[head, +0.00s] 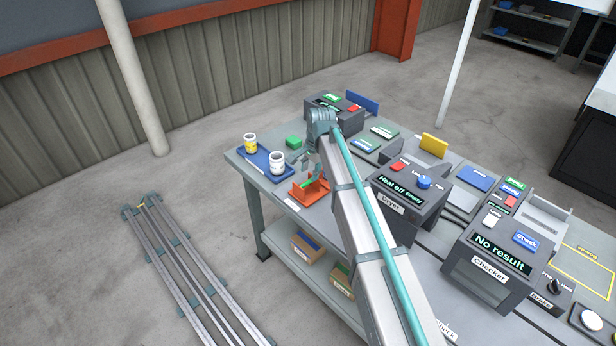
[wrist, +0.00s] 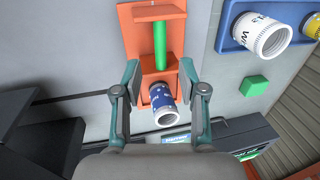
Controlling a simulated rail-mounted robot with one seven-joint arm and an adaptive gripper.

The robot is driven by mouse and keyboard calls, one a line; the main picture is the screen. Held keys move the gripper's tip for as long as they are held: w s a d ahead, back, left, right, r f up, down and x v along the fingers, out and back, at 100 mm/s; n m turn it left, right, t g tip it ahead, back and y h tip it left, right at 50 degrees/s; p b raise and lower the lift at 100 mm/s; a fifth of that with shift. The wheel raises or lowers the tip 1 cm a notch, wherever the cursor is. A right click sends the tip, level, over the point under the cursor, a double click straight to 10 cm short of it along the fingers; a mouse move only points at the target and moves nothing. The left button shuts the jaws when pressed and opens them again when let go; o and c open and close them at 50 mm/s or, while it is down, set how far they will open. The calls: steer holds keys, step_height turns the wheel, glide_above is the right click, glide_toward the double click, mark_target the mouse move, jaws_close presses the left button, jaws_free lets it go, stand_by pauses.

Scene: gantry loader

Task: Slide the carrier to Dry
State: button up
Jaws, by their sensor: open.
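An orange holder with upright walls (head: 314,192), which looks like the carrier, is on the bench left of the dryer (head: 408,190). In the wrist view the orange holder (wrist: 127,48) has a green bar (wrist: 160,45) along its middle and a blue-and-white jar (wrist: 163,104) at its near end. My gripper (wrist: 160,78) is open, its fingers on either side of the holder's near end, not visibly closed on anything. In the head view my gripper (head: 312,167) is just above and behind the holder. The dryer's display reads "Heat off" and "Empty". I cannot make out a "Dry" mark on the bench.
A blue tray (head: 262,162) with a white jar (head: 277,162) and a yellow-labelled jar (head: 250,143) is left of my gripper. A green block (head: 293,142) is near it. The checker (head: 488,262) stands farther right. My arm hides part of the bench.

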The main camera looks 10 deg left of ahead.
mark_target(308, 182)
steer(key=shift+w+a+f+p, duration=0.1)
steer(key=shift+a+f+p, duration=0.05)
steer(key=shift+f, duration=0.65)
steer(key=shift+w+a+f+p, duration=0.1)
steer(key=shift+f+p, duration=0.1)
steer(key=shift+f, duration=0.55)
steer(key=shift+w+a+f+p, duration=0.1)
steer(key=shift+a+f+p, duration=0.05)
steer(key=shift+f, duration=0.65)
steer(key=shift+c, duration=0.3)
jaws_close()
